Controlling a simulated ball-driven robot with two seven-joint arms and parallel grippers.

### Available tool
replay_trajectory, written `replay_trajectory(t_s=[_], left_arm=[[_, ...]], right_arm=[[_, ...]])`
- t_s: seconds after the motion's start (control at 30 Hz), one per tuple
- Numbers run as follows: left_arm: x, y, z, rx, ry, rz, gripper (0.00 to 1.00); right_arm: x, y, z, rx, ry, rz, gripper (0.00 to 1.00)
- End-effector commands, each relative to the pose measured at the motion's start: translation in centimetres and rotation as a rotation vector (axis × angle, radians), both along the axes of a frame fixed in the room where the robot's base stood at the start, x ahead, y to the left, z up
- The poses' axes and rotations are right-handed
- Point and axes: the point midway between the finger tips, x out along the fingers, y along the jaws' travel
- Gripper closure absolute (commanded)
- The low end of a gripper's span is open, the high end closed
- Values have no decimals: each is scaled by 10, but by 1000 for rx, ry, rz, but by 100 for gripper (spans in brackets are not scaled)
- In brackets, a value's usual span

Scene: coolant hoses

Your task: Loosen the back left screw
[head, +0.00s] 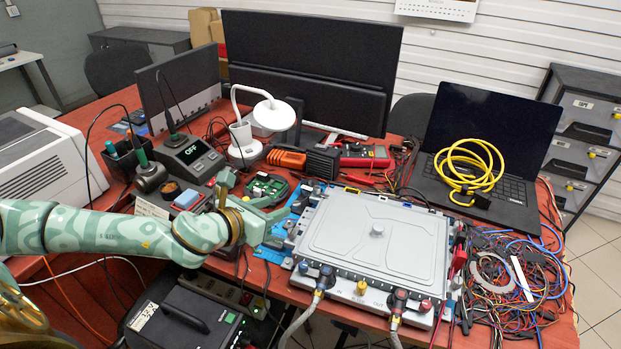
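My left gripper (277,209) is just left of the box, over the blue mat. Its green fingers point right toward the box and look apart, with nothing seen between them. My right gripper is not in view.
Hoses with blue and red connectors (398,301) leave the box's front edge. A green circuit board (268,187), a soldering station (190,158) and a white lamp (262,115) crowd the back left. Tangled wires (510,275) and a laptop (480,150) fill the right.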

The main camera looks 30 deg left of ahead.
Motion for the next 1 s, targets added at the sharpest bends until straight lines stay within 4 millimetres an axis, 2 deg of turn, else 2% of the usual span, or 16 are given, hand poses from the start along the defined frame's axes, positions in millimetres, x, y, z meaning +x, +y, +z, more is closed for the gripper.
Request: replay_trajectory(t_s=[0.13,0.27,0.7,0.83,1.0], left_arm=[[6,2,-2,15,-1,-4,60],[24,0,-12,12,-2,-2,60],[122,-10,-56,12,1,-3,60],[139,-12,-62,12,2,-4,60],[150,-13,-63,12,0,-4,60]], right_arm=[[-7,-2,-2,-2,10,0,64],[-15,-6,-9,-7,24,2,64],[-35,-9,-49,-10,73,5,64],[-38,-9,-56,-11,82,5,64],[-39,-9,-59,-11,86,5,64]])
